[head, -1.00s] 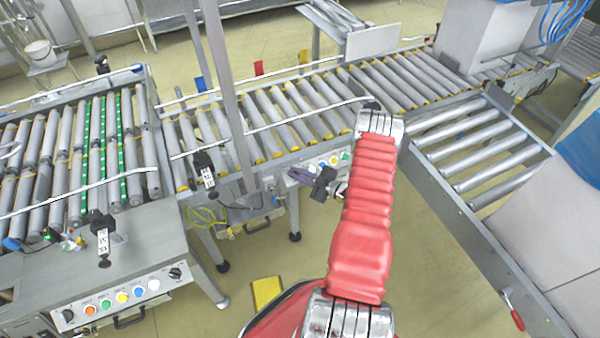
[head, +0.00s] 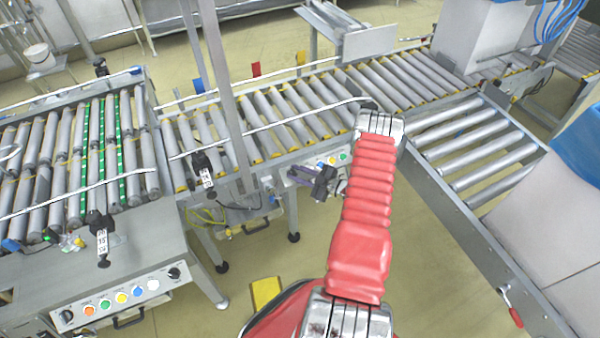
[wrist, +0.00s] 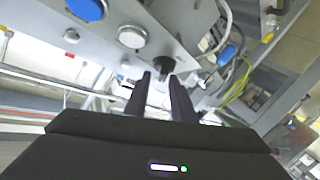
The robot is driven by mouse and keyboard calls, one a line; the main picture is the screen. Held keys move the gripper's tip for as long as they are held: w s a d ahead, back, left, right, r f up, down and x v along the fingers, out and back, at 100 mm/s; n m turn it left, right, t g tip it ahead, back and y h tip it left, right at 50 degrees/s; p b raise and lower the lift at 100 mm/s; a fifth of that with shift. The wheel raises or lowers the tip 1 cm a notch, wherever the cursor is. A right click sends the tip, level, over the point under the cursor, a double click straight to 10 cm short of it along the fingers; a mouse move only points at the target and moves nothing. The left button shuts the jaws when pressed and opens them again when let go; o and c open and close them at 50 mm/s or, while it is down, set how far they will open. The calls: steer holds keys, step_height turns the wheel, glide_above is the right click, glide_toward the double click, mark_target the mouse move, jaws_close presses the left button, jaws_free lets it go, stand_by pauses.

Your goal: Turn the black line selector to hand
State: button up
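In the wrist view a black selector knob (wrist: 163,66) sticks out of a grey control panel, beside a white button (wrist: 131,37) and a blue button (wrist: 88,8). My gripper (wrist: 161,77) has its two dark fingers apart, and the knob shows in the gap at their tips. I cannot tell whether the fingers touch it. In the head view my gripper (head: 300,184) is small and dark, at the front of the middle conveyor's button panel (head: 338,160). The knob itself cannot be made out there.
The roller conveyor (head: 290,108) runs behind the panel. A second panel (head: 122,296) with coloured buttons and black selectors is at lower left. Hoses and a yellow-green cable (wrist: 236,88) hang right of the knob in the wrist view. Open floor (head: 445,270) lies below.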

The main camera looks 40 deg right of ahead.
steer(key=shift+s+a+f, duration=0.1)
steer(key=shift+a+f, duration=0.05)
steer(key=shift+f, duration=0.05)
steer(key=shift+s+d+f, duration=0.15)
steer(key=shift+s+d, duration=0.25)
steer(key=shift+s, duration=0.05)
steer(key=r+v, duration=0.1)
steer(key=v, duration=1.1)
steer(key=shift+s, duration=0.35)
steer(key=shift+r, duration=0.1)
